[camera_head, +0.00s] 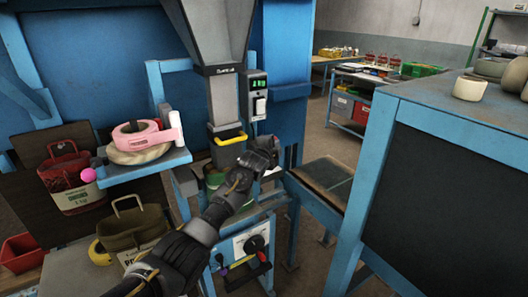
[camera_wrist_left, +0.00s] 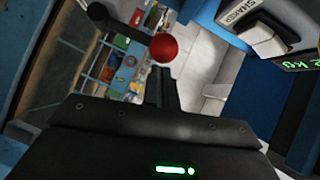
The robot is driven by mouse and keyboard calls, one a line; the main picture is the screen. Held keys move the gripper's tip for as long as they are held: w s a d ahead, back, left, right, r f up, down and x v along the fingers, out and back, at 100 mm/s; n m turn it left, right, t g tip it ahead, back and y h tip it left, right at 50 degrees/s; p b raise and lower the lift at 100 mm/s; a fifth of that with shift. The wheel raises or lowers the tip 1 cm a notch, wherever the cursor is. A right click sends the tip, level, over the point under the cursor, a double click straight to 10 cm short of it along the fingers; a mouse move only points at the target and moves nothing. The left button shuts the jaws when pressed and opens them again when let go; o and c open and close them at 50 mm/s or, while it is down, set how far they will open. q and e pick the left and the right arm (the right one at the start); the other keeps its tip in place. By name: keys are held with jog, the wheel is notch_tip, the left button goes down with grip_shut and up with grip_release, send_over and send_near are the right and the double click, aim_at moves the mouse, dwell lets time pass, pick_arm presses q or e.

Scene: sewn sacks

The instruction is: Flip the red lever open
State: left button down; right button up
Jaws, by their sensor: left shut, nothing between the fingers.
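A red ball knob (camera_wrist_left: 164,47) shows in the left wrist view, just beyond my left gripper's fingertips (camera_wrist_left: 160,78). I take it as the end of the red lever; I cannot tell whether the fingers touch it. A dark rod with a round black end (camera_wrist_left: 98,12) is at its upper left. In the head view my left gripper (camera_head: 270,150) is beside the blue machine's spout, below the control box, and hides the lever. The fingers are shut with nothing between them. My right gripper is not in view.
A control box (camera_head: 258,100) with a green display and white switch is above the gripper. A blue shelf (camera_head: 145,168) holds a pink tape roll (camera_head: 140,135). A blue-framed table (camera_head: 440,105) stands at right.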

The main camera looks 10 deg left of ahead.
pick_arm(q)
jog(key=shift+w+a+r, duration=0.2)
jog(key=shift+w+a, duration=0.1)
jog(key=shift+a, duration=0.15)
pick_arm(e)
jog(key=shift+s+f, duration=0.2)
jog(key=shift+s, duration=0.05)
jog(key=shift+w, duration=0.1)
pick_arm(q)
jog(key=shift+r, duration=0.1)
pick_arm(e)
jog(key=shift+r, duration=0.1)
